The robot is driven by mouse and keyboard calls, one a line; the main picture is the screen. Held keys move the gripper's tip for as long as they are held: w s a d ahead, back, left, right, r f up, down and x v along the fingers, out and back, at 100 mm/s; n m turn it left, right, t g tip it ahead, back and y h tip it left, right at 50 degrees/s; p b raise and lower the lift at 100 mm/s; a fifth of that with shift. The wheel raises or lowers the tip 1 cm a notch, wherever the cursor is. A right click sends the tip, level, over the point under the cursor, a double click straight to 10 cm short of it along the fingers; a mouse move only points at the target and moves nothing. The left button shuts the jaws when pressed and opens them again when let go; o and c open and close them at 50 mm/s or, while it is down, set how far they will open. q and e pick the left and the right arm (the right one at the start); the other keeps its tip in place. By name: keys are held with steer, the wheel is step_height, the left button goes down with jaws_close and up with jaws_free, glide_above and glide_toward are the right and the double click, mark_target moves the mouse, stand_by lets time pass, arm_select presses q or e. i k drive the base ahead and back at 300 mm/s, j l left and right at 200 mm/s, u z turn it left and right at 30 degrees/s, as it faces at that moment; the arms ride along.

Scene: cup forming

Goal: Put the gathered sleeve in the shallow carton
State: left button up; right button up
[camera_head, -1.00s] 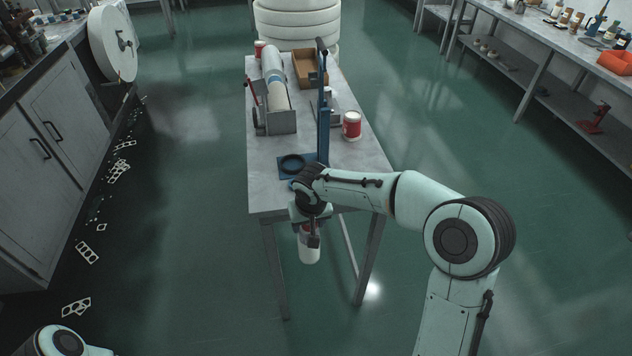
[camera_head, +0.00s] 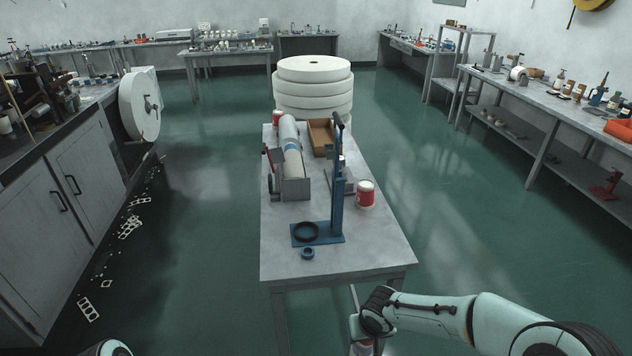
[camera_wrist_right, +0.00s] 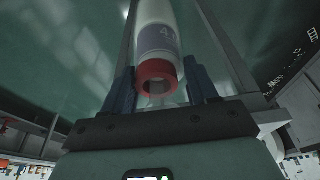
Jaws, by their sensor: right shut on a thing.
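The sleeve (camera_wrist_right: 155,38) is a pale tube with a dark blue-grey label and a red ring at its near end. In the right wrist view it lies between the two blue fingers of my right gripper (camera_wrist_right: 158,90), which is shut on it. In the head view the gripper is low at the bottom edge, in front of the table, and the sleeve is mostly cut off. The shallow carton (camera_head: 321,139) is a brown open box at the table's far end, well away from the gripper. My left gripper is out of view.
On the grey table (camera_head: 340,265) stand a blue upright press (camera_head: 337,190), a blue ring (camera_head: 307,252), a red-and-white tin (camera_head: 366,194) and a long white roll in a grey cradle (camera_head: 293,187). White stacked rolls (camera_head: 313,88) stand behind. The table's front right is clear.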

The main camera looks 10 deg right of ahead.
mark_target(323, 140)
steer(key=i+l+z, duration=0.1)
steer(key=l+z, duration=0.25)
steer(key=i+l+z, duration=0.15)
steer(key=l+z, duration=0.15)
steer(key=l, duration=0.2)
steer(key=i+l+z, duration=0.2)
steer(key=l+z, duration=0.15)
steer(key=i+l+z, duration=0.2)
steer(key=l+z, duration=0.15)
steer(key=i+l+z, duration=0.3)
steer(key=i+l, duration=0.2)
steer(key=i, duration=0.25)
steer(key=i+l, duration=0.2)
steer(key=i, duration=0.25)
steer(key=i+u, duration=1.15)
steer(key=u, duration=0.2)
steer(key=i+l+u, duration=0.15)
steer(key=i+u, duration=0.2)
steer(key=u, duration=0.15)
steer(key=i+l+u, duration=0.1)
steer(key=i+u, duration=0.15)
steer(key=u, duration=0.15)
steer(key=i+l+u, duration=0.15)
steer(key=u, duration=0.3)
steer(key=i+l+u, duration=0.4)
steer(key=l+u, duration=0.2)
steer(key=u, duration=0.25)
steer(key=i, duration=0.05)
